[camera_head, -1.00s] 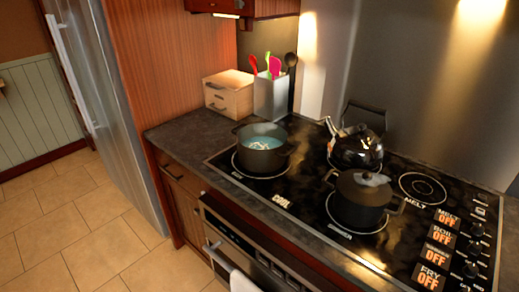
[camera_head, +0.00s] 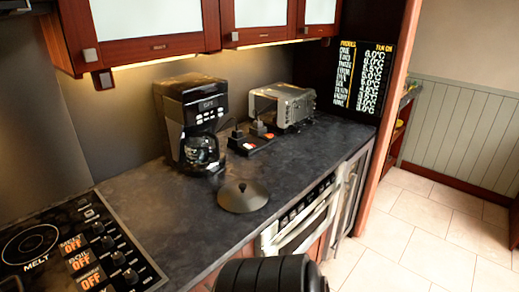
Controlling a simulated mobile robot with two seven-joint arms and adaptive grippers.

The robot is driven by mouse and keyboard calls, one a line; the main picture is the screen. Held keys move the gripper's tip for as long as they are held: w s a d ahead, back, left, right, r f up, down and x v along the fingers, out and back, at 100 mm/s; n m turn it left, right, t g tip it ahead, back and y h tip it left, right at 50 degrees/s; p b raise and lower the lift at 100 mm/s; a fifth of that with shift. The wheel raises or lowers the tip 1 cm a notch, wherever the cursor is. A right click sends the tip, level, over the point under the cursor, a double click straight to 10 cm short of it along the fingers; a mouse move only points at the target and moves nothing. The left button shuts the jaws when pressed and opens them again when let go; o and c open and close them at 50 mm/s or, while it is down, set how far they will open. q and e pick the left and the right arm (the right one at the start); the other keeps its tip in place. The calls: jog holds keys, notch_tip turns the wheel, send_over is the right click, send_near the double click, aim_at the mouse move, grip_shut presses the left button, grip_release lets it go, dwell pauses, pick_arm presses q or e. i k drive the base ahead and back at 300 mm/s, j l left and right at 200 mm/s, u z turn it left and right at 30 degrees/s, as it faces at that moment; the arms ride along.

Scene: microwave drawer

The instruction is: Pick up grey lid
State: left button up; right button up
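A dark grey round lid (camera_head: 243,195) with a small knob on top lies flat on the dark countertop (camera_head: 200,235). It sits in front of the coffee maker, near the counter's front edge, and is fully visible. A black rounded part of my own arm shows at the bottom edge, in front of the counter and below the lid. Neither gripper's fingers are in view.
A black coffee maker (camera_head: 190,120) stands behind the lid. A toaster (camera_head: 285,105) and a power strip (camera_head: 250,140) with plugs are farther back. The stove panel (camera_head: 85,250) is at lower left. Cabinets (camera_head: 150,25) hang above. The counter around the lid is clear.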

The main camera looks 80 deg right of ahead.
aim_at(242, 196)
jog(key=k+l+z, duration=0.25)
jog(key=l, duration=0.2)
jog(key=l+z, duration=0.2)
jog(key=l, duration=0.3)
jog(key=k+l+z, duration=0.25)
jog(key=l, duration=0.25)
jog(key=l+z, duration=0.2)
jog(key=l, duration=0.3)
jog(key=i, duration=0.05)
